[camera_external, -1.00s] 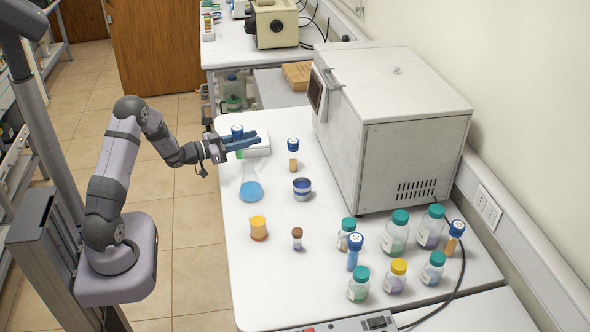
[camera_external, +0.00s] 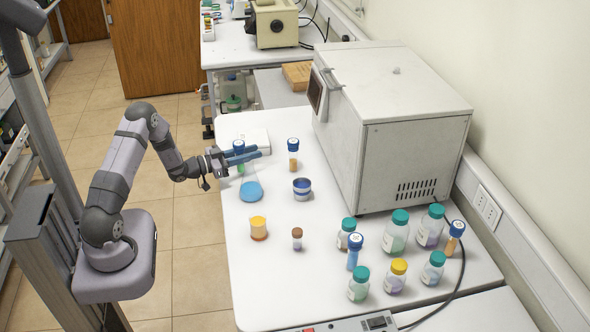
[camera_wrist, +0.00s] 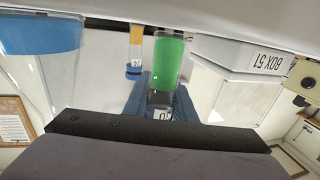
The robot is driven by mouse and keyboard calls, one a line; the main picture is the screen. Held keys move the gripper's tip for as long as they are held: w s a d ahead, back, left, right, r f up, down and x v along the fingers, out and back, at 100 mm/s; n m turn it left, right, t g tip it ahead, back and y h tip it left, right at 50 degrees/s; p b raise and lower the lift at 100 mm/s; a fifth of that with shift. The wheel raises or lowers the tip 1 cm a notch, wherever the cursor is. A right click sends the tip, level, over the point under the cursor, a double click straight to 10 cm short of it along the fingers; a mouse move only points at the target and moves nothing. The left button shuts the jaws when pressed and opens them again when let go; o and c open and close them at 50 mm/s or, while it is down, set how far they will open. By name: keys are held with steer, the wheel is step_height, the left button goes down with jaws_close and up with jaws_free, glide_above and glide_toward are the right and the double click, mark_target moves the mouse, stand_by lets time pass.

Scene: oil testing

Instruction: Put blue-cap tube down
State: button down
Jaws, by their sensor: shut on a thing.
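My gripper (camera_external: 243,157) is shut on a blue-cap tube (camera_external: 239,147) with green contents. The tube is upright, with its blue cap above the dark blue fingers and a little green showing below them. In the wrist view the tube's green part (camera_wrist: 169,65) stands between the fingers (camera_wrist: 160,97). The gripper is at the table's left edge, just behind a flask of blue liquid (camera_external: 250,190). Whether the tube's bottom touches the table is hard to tell. Another blue-cap tube (camera_external: 293,160), with orange contents, stands to the right; it also shows in the wrist view (camera_wrist: 136,45).
A flat white device (camera_external: 255,138) lies behind the gripper. The flask also shows close by in the wrist view (camera_wrist: 38,35). A blue-banded cup (camera_external: 302,188), an orange-filled beaker (camera_external: 258,230) and a large white machine (camera_external: 390,135) stand on the table (camera_external: 215,245). Several bottles are at front right.

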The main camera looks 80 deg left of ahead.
steer(key=shift+f, duration=0.1)
steer(key=shift+f, duration=0.15)
steer(key=c, duration=1.5)
jaws_free()
steer(key=shift+o, duration=0.2)
steer(key=b+v, duration=0.3)
steer(key=v, duration=0.2)
steer(key=shift+s, duration=0.3)
steer(key=shift+v, duration=0.85)
steer(key=shift+o, duration=1)
